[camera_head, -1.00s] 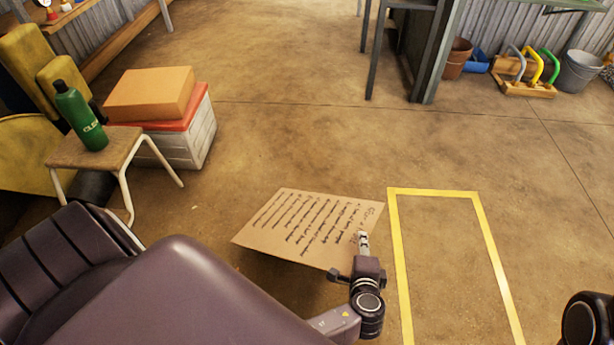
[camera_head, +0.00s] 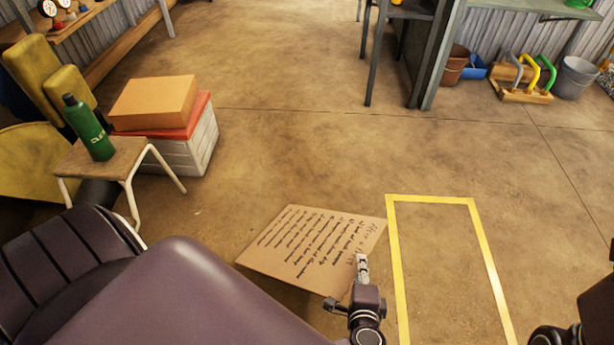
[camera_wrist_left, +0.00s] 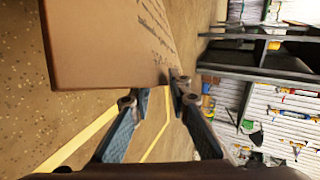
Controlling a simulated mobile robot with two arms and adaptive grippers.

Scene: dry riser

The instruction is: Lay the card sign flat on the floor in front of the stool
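The card sign (camera_head: 310,245) is a brown sheet with dark handwriting, in mid-floor in the head view, right of the stool. My left gripper (camera_head: 362,265) is shut on its right-hand edge and holds it tilted, apparently above the floor. In the left wrist view the card (camera_wrist_left: 105,45) reaches up and left from the fingertips (camera_wrist_left: 170,82). The stool (camera_head: 105,160) has a wooden seat and white legs at the left; my arm hides part of the floor before it. My right arm shows at the lower right edge, but its fingers do not.
A green bottle (camera_head: 89,128) stands on the stool. A cardboard box (camera_head: 152,102) sits on a red-lidded crate (camera_head: 190,152) behind it. A yellow floor outline (camera_head: 483,240) lies right of the card. Open floor spreads beyond the card.

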